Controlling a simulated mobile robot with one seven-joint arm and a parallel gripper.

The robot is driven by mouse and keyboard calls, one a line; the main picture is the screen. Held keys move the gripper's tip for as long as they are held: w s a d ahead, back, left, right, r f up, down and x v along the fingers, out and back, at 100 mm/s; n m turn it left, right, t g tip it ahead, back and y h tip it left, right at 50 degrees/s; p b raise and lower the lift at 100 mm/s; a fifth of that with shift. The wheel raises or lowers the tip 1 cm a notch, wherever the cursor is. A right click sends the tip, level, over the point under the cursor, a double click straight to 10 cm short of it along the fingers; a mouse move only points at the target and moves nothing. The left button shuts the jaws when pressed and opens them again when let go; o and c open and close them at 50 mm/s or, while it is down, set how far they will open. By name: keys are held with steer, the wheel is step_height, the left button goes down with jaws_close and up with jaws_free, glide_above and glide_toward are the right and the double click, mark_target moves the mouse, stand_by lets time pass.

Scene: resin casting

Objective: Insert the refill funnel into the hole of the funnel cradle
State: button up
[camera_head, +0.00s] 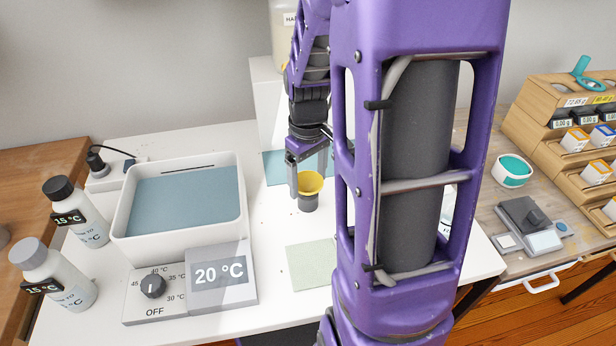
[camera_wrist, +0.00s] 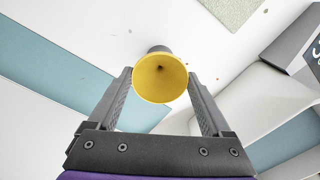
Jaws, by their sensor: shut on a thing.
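The yellow refill funnel (camera_head: 311,183) has its wide mouth up at the back middle of the white table. In the wrist view its round yellow mouth (camera_wrist: 160,78) sits between the two finger ends. My gripper (camera_head: 297,172) points down and is shut on the funnel. A dark grey round piece (camera_head: 308,203) is directly under the yellow mouth, and it also shows behind the funnel in the wrist view (camera_wrist: 159,49). I cannot tell whether this grey piece is the funnel cradle or a lower part of the funnel. No hole is visible.
A white tub (camera_head: 180,250) and a heater box (camera_head: 222,274) reading 20 °C stand left. Two bottles (camera_head: 90,222) stand beyond them. A pale green mat (camera_head: 312,264) lies in front of the funnel. A wooden rack (camera_head: 545,125) and scale (camera_head: 530,225) are right. My arm hides the table's right part.

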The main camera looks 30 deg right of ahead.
steer(key=o, duration=1.1)
steer(key=shift+c, duration=0.2)
